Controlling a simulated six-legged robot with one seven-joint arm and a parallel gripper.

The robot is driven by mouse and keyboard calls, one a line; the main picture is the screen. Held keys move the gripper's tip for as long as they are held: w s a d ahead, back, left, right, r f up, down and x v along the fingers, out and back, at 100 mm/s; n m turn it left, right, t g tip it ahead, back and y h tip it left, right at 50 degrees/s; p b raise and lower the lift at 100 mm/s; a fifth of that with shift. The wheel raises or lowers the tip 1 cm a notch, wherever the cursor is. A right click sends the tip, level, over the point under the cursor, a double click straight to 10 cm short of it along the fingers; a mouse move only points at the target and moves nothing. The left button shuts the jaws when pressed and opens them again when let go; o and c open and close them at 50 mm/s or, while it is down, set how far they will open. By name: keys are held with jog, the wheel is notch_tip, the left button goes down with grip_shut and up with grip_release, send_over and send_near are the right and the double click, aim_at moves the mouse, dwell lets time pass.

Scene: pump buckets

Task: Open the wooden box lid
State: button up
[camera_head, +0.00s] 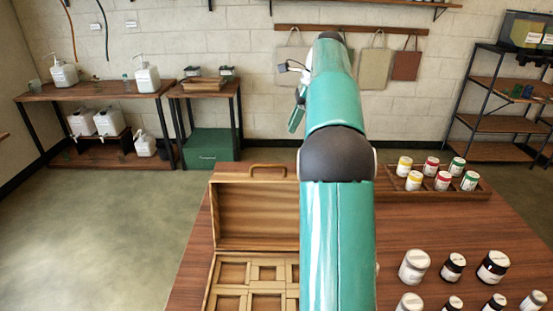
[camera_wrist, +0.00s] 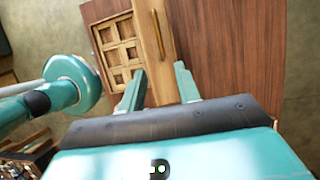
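The wooden box (camera_head: 210,290) sits on the brown table, its compartments uncovered. Its wooden lid (camera_head: 250,215) stands upright along the box's far side, with a handle (camera_head: 268,167) on its top edge. My arm hides the right part of box and lid. In the wrist view the box (camera_wrist: 96,38), the lid (camera_wrist: 148,50) and the handle (camera_wrist: 157,34) show beyond my fingers. My gripper (camera_wrist: 160,86) is open and empty, apart from the lid. In the head view my gripper (camera_head: 297,108) is raised left of my arm, partly hidden.
Right of my arm, a wooden tray (camera_head: 404,194) holds several small cans, and several white and dark jars (camera_head: 492,267) stand on the table (camera_head: 400,240). Side tables with pump bottles (camera_head: 147,78) and a shelf rack (camera_head: 490,115) line the wall. Floor at left is clear.

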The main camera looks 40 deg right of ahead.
jog(key=x, duration=1.2)
jog(key=shift+w+a+f, duration=0.1)
jog(key=shift+a+f, duration=0.05)
jog(key=shift+f, duration=0.15)
jog(key=shift+c, duration=0.4)
grip_shut()
